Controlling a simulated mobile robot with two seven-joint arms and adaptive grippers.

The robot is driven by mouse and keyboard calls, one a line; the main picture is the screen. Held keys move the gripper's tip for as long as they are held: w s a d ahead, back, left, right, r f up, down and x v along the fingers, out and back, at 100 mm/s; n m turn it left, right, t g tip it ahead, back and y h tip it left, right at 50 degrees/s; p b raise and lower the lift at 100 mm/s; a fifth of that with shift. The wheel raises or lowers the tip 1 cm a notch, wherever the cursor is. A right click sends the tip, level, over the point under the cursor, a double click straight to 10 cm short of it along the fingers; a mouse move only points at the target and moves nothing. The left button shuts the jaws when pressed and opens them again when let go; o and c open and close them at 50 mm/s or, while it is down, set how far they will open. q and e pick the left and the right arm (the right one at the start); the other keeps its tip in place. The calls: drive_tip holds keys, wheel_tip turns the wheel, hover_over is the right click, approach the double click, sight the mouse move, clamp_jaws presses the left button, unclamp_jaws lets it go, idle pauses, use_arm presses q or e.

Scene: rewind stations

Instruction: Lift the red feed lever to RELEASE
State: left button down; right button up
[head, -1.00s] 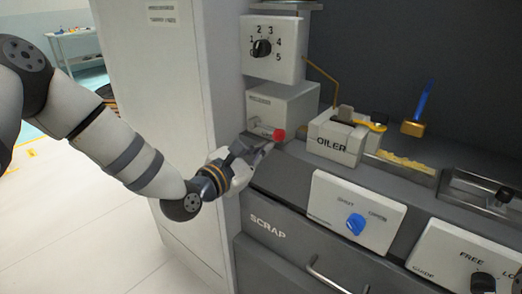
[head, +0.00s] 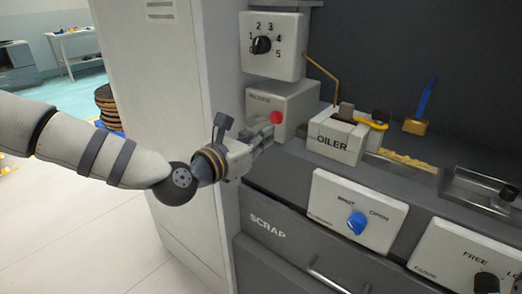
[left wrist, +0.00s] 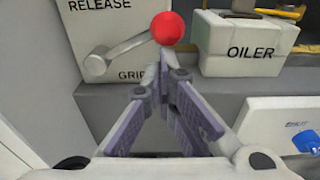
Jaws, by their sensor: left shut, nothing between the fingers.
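The red ball knob (head: 275,117) of the feed lever is at the front of a pale lever box (head: 283,101). In the left wrist view the red knob (left wrist: 168,28) ends a grey lever arm (left wrist: 122,49) that slopes up to the right from its pivot. RELEASE is printed above the arm and GRIP, partly covered, below. My left gripper (head: 268,127) is shut and empty. Its fingertips (left wrist: 165,56) are together just under the knob; I cannot tell if they touch it. My right gripper is out of view.
The OILER box (head: 332,143) stands right of the lever box. A dial panel (head: 272,45) numbered 1 to 5 is above it. A panel with a blue knob (head: 357,223) and the SCRAP drawer (head: 268,228) are below. A tall pale cabinet (head: 160,90) is at left.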

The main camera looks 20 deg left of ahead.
sight(259, 121)
use_arm(q)
drive_tip(key=shift+w+a+r+n+h+b, duration=0.15)
drive_tip(key=shift+a+r+n+b, duration=0.1)
drive_tip(key=shift+r+n+b, duration=0.55)
drive_tip(key=shift+a+r+n+h+b, duration=0.1)
drive_tip(key=shift+a+r+n+b, duration=0.15)
drive_tip(key=shift+r+n, duration=0.65)
drive_tip(key=shift+w+a+r+n+h+b, duration=0.15)
drive_tip(key=shift+r+n+b, duration=0.35)
drive_tip(key=shift+n, duration=0.7)
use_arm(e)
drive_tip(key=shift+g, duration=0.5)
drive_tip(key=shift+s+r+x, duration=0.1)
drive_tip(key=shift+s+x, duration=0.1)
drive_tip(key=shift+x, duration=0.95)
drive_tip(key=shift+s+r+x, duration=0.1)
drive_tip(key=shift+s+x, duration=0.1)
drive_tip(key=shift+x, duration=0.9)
